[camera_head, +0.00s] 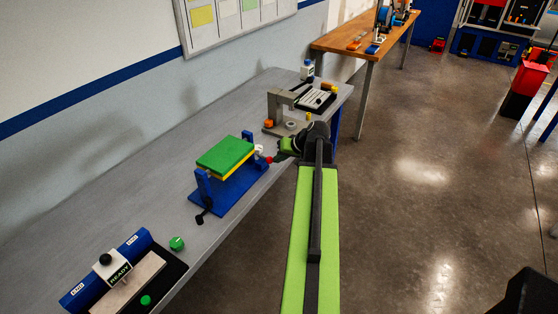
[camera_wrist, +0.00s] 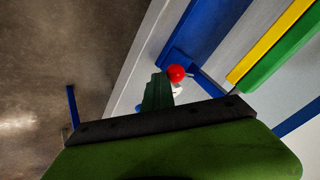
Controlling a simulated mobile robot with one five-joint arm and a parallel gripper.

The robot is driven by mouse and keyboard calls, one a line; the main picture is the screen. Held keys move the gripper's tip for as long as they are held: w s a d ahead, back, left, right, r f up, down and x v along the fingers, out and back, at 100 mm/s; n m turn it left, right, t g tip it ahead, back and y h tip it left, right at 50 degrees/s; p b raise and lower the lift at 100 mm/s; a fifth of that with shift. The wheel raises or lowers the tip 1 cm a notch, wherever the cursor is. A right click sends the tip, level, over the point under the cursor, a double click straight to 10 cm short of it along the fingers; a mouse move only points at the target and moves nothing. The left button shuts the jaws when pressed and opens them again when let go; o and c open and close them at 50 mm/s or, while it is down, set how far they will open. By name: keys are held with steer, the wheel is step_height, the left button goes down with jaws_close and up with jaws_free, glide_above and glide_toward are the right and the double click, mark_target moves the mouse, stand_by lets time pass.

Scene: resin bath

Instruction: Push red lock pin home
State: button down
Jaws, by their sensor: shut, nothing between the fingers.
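The red lock pin's round knob (camera_wrist: 177,73) shows in the wrist view, at the tip of my gripper (camera_wrist: 160,88). In the head view the red knob (camera_head: 268,160) is small, at the right side of the blue stand (camera_head: 235,193) with the green and yellow block (camera_head: 226,155) on it. My gripper (camera_head: 280,153) is shut and empty, its tip close beside the knob. I cannot tell whether it touches. A short grey shaft runs from the knob toward the blue stand in the wrist view. A white part (camera_head: 259,150) is near the knob.
The stand is on a grey bench (camera_head: 150,195) against the wall. A grey press-like fixture (camera_head: 290,112) stands farther back. A green knob (camera_head: 177,243) and a blue holder labelled READY (camera_head: 119,274) are at the front left. Open floor (camera_head: 420,200) lies to the right.

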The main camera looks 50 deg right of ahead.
steer(key=shift+w+a, duration=0.1)
steer(key=shift+a, duration=0.1)
steer(key=s+d+r+p, duration=0.3)
steer(key=s+r+p, duration=0.4)
steer(key=s, duration=0.2)
steer(key=shift+s+d, duration=0.2)
steer(key=shift+d, duration=0.1)
steer(key=shift+f, duration=0.1)
